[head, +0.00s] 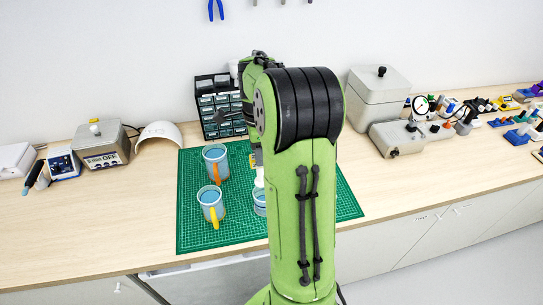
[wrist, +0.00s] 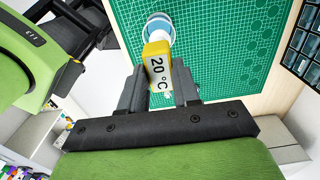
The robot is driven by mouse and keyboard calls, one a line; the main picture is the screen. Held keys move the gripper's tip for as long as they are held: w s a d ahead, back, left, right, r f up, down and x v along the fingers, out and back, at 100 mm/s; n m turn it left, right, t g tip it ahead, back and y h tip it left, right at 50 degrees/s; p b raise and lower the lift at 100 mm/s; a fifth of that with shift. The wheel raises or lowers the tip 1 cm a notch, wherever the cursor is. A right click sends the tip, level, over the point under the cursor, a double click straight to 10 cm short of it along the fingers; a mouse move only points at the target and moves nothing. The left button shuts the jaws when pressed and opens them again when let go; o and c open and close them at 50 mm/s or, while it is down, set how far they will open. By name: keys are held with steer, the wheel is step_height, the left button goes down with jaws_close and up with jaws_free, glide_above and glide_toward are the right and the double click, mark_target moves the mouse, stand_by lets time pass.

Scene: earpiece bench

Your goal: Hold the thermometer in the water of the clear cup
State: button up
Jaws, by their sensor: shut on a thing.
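I cannot tell whether the probe is in the water. In the head view a cup (head: 260,208) is half hidden behind my arm, under a white part. Two more cups with blue water stand to its left: one with an orange handle (head: 215,151) and one with a yellow handle (head: 207,213). My arm hides the gripper there.
The cups stand on a green cutting mat (head: 190,238) on the wooden bench. Behind it are a drawer rack (head: 208,86) and a white bowl-like shell (head: 158,131). A grey box (head: 380,92) stands at the right. The front left bench is clear.

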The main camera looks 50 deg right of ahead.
steer(key=shift+s+d+r, duration=0.2)
steer(key=shift+s+d, duration=0.15)
steer(key=shift+s, duration=0.3)
steer(key=shift+w+a+f, duration=0.2)
steer(key=shift+w+f, duration=0.15)
steer(key=shift+s+f+b, duration=0.2)
steer(key=shift+f+b, duration=0.85)
steer(key=shift+f, duration=0.05)
step_height(320, 180, down, 10)
steer(key=b, duration=0.7)
steer(key=shift+w+r+b, duration=0.1)
steer(key=shift+r+b, duration=0.1)
steer(key=shift+b, duration=0.15)
stand_by(3.9)
